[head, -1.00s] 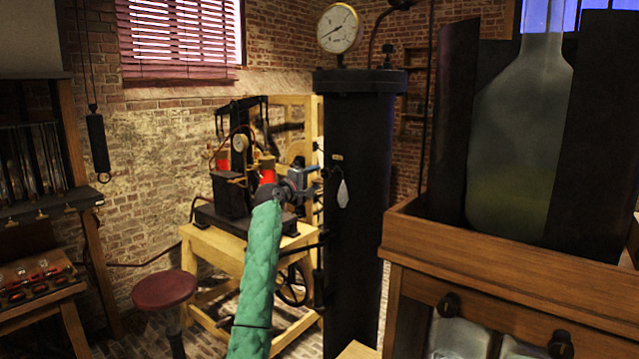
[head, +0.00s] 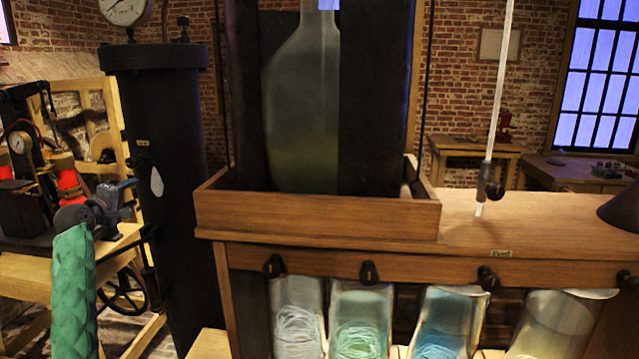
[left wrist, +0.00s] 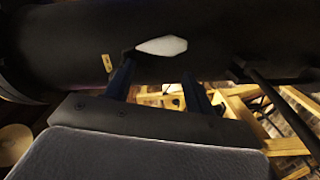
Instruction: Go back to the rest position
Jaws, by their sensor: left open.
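My left gripper (head: 128,192) shows at the left of the head view, at the end of my green-sleeved arm, in front of the black cylinder (head: 160,110) with a gauge on top. In the left wrist view its two dark blue fingers (left wrist: 158,88) stand apart with nothing between them. The cylinder, with a white tag (left wrist: 162,46), fills the top of that view just beyond the fingertips. I cannot tell whether they touch it. My right gripper is in neither view.
A wooden bench (head: 540,230) with a tray (head: 320,217) holding a large glass bottle (head: 305,130) fills the middle and right. Several glass jars (head: 360,320) stand under it. A machine on a wooden stand (head: 60,270) is at the left.

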